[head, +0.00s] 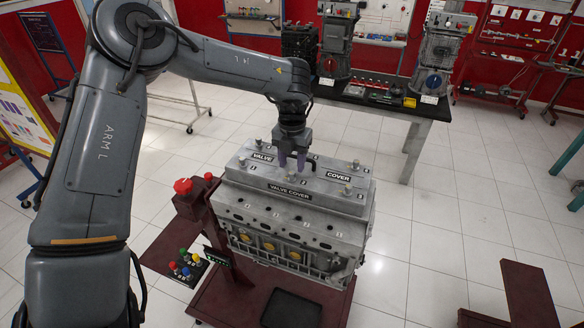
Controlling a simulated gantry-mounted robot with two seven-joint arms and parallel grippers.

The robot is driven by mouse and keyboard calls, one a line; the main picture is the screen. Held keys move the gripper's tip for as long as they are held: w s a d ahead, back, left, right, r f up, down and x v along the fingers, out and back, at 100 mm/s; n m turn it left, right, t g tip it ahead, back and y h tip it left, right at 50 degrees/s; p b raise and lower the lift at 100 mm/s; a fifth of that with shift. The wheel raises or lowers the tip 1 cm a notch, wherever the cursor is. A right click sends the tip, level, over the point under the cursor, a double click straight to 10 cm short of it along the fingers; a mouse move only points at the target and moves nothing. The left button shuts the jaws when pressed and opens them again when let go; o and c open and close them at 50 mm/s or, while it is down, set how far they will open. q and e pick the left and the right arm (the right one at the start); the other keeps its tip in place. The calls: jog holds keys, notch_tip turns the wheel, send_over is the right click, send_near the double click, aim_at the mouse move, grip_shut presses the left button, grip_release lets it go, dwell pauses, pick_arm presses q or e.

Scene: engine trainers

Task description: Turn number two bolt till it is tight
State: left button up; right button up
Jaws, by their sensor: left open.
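The grey engine (290,235) stands on a dark red stand, with a pale metal valve cover (325,198) on top lettered VALVE COVER. Several bolts stand up from the cover: one at the back left (259,143), one at the left end (242,161), one at the front middle (292,177), one at the front right (348,189) and one at the back right (355,165). The small number marks are too small to read surely. My left gripper (292,162) points down over the middle of the cover, open, just above and behind the front middle bolt. Contact cannot be told. My right gripper is not in view.
A red knob (183,187) and a box of coloured buttons (188,268) are on the stand's left side. A black tray (292,309) lies on its base. A bench (420,108) with more engine parts is behind. A dark red panel (540,292) is at lower right.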

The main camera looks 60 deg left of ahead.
aim_at(291, 173)
pick_arm(q)
notch_tip(291, 173, up, 8)
dwell(0.4)
jog(key=shift+s, duration=0.1)
